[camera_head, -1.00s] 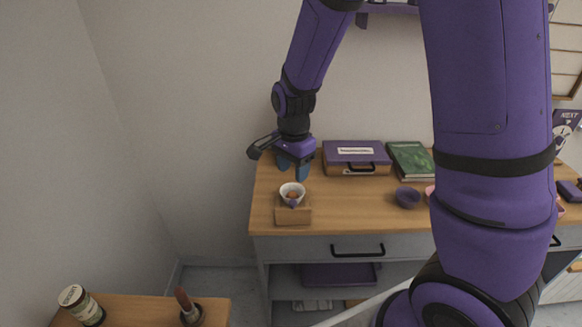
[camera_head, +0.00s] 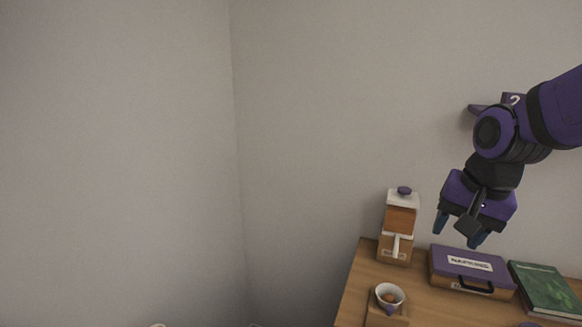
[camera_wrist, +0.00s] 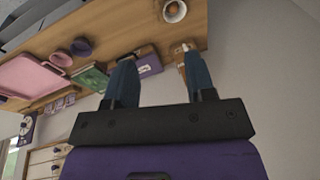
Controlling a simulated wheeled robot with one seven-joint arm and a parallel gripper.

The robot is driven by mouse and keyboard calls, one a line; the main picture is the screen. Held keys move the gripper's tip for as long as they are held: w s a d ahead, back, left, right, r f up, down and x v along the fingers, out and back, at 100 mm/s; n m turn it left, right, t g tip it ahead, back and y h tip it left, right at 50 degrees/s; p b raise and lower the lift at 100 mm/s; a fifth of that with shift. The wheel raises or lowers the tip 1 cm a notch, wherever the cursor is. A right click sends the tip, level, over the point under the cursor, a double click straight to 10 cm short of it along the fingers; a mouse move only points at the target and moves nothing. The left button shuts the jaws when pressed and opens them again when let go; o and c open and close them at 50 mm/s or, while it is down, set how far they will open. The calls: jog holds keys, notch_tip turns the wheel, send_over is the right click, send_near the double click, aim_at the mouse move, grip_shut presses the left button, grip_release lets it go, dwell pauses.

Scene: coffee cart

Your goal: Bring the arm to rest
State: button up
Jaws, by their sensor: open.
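My gripper (camera_head: 456,238) is raised in the air, in front of the wall and above the back of the wooden counter (camera_head: 352,292). Its blue fingers stand apart, with nothing between them. It also shows in the wrist view (camera_wrist: 160,80), where the two fingers are spread and empty. Only the lower part of my arm shows at the right edge of the head view.
On the counter stand a wood-and-white dispenser (camera_head: 401,222), a purple-lidded napkin case (camera_head: 470,265), a green book (camera_head: 543,287) and a white cup (camera_head: 390,294) on a wooden block. A pink tray (camera_wrist: 30,78) shows in the wrist view. The wall at left is bare.

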jog(key=s+d+r+n+t, duration=0.2)
jog(key=s+r+n, duration=0.4)
jog(key=s, duration=0.6)
jog(key=shift+s+d+r+t+h, duration=0.3)
jog(key=shift+r+h, duration=0.1)
jog(key=shift+r, duration=0.15)
